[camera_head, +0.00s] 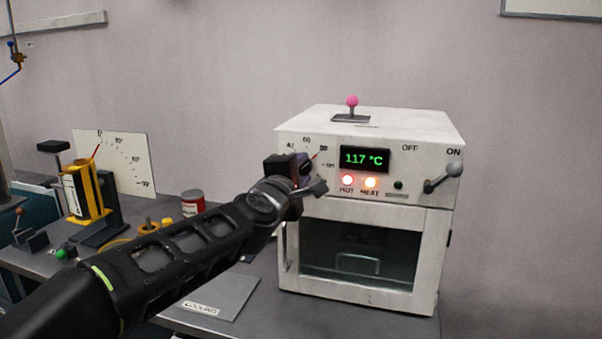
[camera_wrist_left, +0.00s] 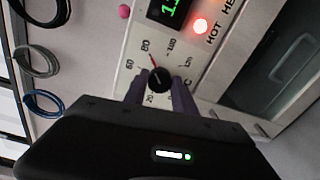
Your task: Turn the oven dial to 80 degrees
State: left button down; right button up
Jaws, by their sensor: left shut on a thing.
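The white oven (camera_head: 432,215) stands on the bench, with its display (camera_head: 364,160) reading 117 °C. My left gripper (camera_head: 305,172) is at the left of the oven's front panel and hides most of the dial in the head view. In the left wrist view the dial (camera_wrist_left: 159,79) is a round black knob, with one finger of my left gripper (camera_wrist_left: 160,88) on each side, shut on it. The red pointer (camera_wrist_left: 153,61) points close to the 80 mark (camera_wrist_left: 147,46). My right gripper is not in view.
The HOT lamp (camera_head: 347,180) and HEAT lamp (camera_head: 370,182) are lit. A grey lever (camera_head: 443,178) sits by the ON label. A pink-knobbed lever (camera_head: 352,102) is on top.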

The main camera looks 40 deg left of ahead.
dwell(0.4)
pick_arm(q)
jog(key=c, duration=1)
grip_release()
jog(key=p+v, duration=0.1)
jog(key=v, duration=0.6)
jog(key=shift+s+d, duration=0.15)
jog(key=shift+s, duration=0.25)
jog(key=shift+f, duration=0.1)
